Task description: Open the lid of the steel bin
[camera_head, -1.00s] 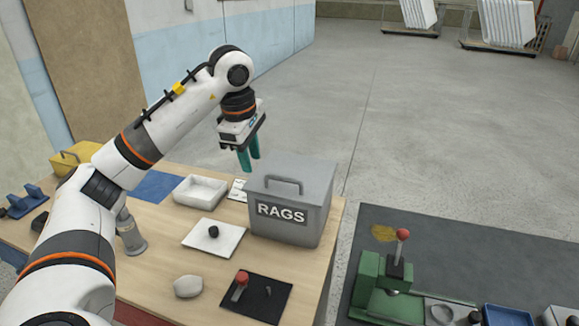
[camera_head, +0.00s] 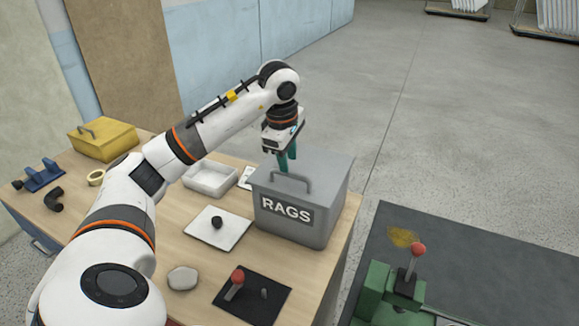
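The steel bin (camera_head: 325,222) is a grey box labelled RAGS at the right end of the wooden table. Its lid (camera_head: 325,172) lies closed on top, with a raised bar handle (camera_head: 290,179) near the front left edge. My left gripper (camera_head: 287,163) points down at the lid, by the back left part, just behind the handle. Its teal fingers are close together in this view and partly overlap. I cannot tell whether they touch the lid or have a gap between them. My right gripper is not in view.
On the table are a white tray (camera_head: 212,190), a white board with a dark knob (camera_head: 232,239), a stone (camera_head: 183,278), a black mat with a red-topped lever (camera_head: 276,296) and a yellow box (camera_head: 100,143). A green press (camera_head: 372,300) stands at right.

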